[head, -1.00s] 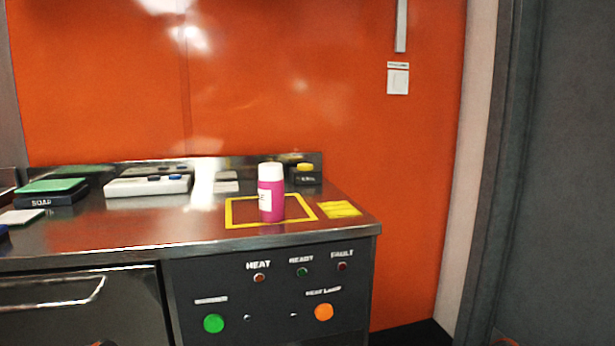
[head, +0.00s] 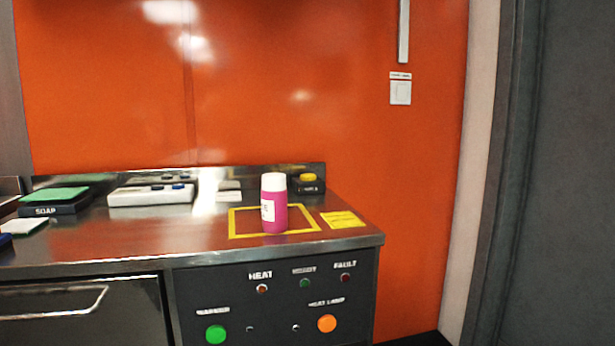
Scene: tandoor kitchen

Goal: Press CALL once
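A small black box with a yellow push button on top (head: 308,178) stands at the back right of the steel counter (head: 130,245), against the low back ledge. Its front has a short pale label, too small to read surely; it may be the CALL button. The yellow cap looks raised, and nothing touches it. A pink bottle with a white cap (head: 274,205) stands upright in front and to its left, inside a yellow square outline (head: 236,222). Neither of my grippers is in view.
A yellow note (head: 342,219) lies near the counter's right edge. A white device (head: 150,194) and a SOAP box with a green pad (head: 55,202) stand left. The front panel (head: 270,315) has HEAT, FAULT and other lamps, a green button (head: 215,334) and an orange button (head: 327,323).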

